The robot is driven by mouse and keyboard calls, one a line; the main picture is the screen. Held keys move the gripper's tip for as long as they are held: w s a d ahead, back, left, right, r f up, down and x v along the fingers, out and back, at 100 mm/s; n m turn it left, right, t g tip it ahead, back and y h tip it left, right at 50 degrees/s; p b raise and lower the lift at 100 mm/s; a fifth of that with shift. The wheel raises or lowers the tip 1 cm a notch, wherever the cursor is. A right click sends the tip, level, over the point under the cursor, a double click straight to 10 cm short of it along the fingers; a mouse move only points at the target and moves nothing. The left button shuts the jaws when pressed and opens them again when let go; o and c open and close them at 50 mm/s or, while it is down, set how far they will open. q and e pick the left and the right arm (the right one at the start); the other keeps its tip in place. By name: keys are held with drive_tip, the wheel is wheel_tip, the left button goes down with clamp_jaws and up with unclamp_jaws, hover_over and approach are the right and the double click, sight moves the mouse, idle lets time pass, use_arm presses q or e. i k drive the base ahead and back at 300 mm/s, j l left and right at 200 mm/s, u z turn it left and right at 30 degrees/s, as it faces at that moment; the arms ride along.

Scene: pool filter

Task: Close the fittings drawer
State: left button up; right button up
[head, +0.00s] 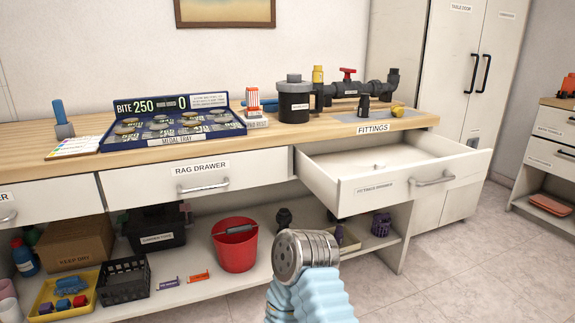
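The fittings drawer (374,200) is pulled well out from under the right end of the wooden-topped bench in the head view. Its white front carries a label and a metal bar handle (433,181). The inside (350,160) looks almost empty, with one small pale item that I cannot make out. A light-blue ribbed arm part with a round metal end rises at the bottom middle, below and left of the drawer front. No gripper fingers show in this view.
The rag drawer (196,183) to the left is shut. Pipe fittings and a dark canister (293,102) stand on the bench (270,132). A red bucket (235,246) stands on the lower shelf. A tall white cabinet (462,80) is behind. The floor (465,260) at right is clear.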

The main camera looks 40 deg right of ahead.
sight(419, 163)
drive_tip(key=z, duration=0.5)
drive_tip(key=l+z, duration=0.1)
drive_tip(key=z, duration=0.85)
drive_tip(key=l+z, duration=0.1)
drive_tip(key=z, duration=0.4)
drive_tip(key=i+j, duration=0.05)
